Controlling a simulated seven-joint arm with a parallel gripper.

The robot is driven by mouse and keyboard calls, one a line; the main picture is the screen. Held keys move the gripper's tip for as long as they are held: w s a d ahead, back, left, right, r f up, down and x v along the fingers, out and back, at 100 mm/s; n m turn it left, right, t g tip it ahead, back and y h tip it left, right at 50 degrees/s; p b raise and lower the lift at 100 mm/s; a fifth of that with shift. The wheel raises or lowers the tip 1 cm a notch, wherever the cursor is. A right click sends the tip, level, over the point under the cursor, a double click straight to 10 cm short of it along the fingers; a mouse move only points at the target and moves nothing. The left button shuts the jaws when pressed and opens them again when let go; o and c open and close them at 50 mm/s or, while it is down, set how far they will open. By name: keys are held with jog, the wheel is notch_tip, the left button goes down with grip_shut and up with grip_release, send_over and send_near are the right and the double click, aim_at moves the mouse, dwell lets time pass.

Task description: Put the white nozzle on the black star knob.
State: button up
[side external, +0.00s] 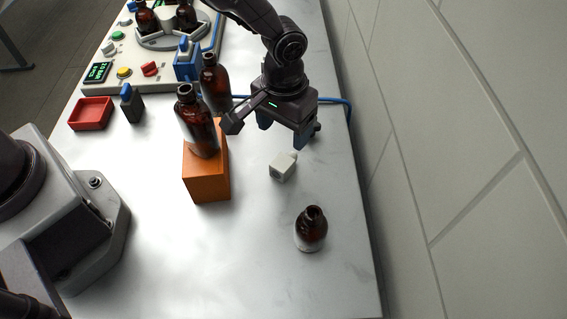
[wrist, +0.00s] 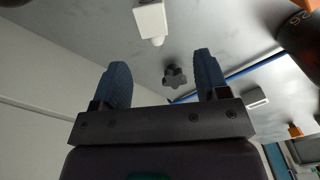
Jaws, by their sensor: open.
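The white nozzle (side external: 283,167) is a small white block with a short tip, lying on the table in front of my gripper in the side view. It also shows at the top of the wrist view (wrist: 151,20), its tip toward the knob but apart from it. The black star knob (wrist: 174,76) lies on the table, seen between my fingertips in the wrist view. In the side view I cannot make it out clearly near my gripper. My gripper (side external: 285,130) points down above the table, its blue fingers (wrist: 162,72) open with nothing between them.
An amber bottle (side external: 311,232) stands at the front. Another (side external: 198,122) stands on an orange block (side external: 207,178), with one more behind (side external: 215,82). A red tray (side external: 91,113) and a machine (side external: 150,68) are at the left back. A blue cable (side external: 335,101) runs behind my gripper.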

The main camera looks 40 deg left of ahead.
aim_at(287, 157)
notch_tip(287, 157, down, 3)
jog(key=shift+f, duration=0.2)
jog(key=shift+w+d+f, duration=0.1)
jog(key=shift+d+f, duration=0.1)
jog(key=shift+f, duration=1.15)
jog(key=shift+d+f, duration=0.2)
jog(key=shift+f, duration=1.1)
jog(key=c, duration=1.1)
